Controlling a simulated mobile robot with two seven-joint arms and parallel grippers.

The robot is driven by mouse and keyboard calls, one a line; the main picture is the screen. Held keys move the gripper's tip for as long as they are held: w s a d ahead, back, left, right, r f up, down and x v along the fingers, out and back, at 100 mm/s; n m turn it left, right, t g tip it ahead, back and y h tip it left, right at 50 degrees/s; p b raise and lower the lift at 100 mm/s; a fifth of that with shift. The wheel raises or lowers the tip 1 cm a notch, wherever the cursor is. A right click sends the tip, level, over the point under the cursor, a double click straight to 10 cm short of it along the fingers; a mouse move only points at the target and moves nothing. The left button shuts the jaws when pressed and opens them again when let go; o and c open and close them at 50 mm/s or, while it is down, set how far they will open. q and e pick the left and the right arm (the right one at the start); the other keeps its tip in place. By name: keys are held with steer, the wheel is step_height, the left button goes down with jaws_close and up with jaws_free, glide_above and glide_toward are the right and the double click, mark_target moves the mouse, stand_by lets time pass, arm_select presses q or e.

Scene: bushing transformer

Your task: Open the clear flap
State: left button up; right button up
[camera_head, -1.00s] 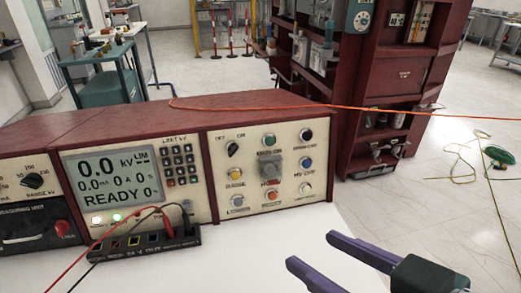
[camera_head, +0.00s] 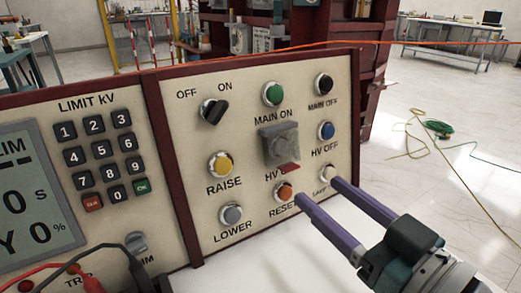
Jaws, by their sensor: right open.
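The clear flap (camera_head: 281,145) is a greyish see-through cover in the middle of the control panel (camera_head: 183,122), over the button labelled HV. It looks closed, with a small red tab (camera_head: 289,168) at its lower edge. My right gripper (camera_head: 317,190) has purple fingers spread apart with nothing between them. Its fingertips are below and to the right of the flap, near the orange reset button and the white button, and appear apart from the flap. I cannot tell whether they touch the panel. My left gripper is out of view.
Around the flap are a black off/on knob (camera_head: 213,111), a green main on button (camera_head: 273,94), a blue HV off button (camera_head: 326,131) and an orange reset button (camera_head: 284,191). A keypad (camera_head: 103,153) is at left. An orange cable (camera_head: 330,44) runs behind the panel top.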

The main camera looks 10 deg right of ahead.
mark_target(293, 169)
steer(key=b+x, duration=0.1)
steer(key=x, duration=0.5)
jaws_close()
stand_by(0.4)
